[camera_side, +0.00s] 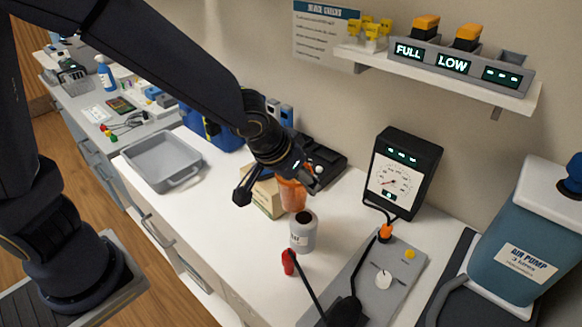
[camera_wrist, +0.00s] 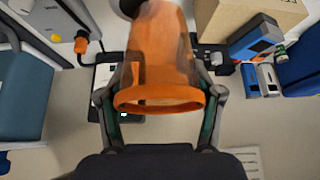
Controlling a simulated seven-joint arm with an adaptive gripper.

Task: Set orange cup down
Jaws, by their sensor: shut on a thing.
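The orange cup (camera_side: 292,194) is between the fingers of my gripper (camera_side: 277,186) in the side view, near the grey-white can (camera_side: 303,232) and in front of the cardboard box (camera_side: 266,195). In the wrist view the cup (camera_wrist: 160,60) fills the middle, its open rim toward the camera. My gripper (camera_wrist: 160,105) is shut on it, one finger on each side. The side view does not clearly show whether the cup's base touches anything.
A grey tray (camera_side: 161,160) stands at the left of the white counter. A black gauge box (camera_side: 402,172) and a grey panel with a knob (camera_side: 384,280) are at the right. A red-handled probe (camera_side: 288,262) lies in front of the can. Counter left of the can is clear.

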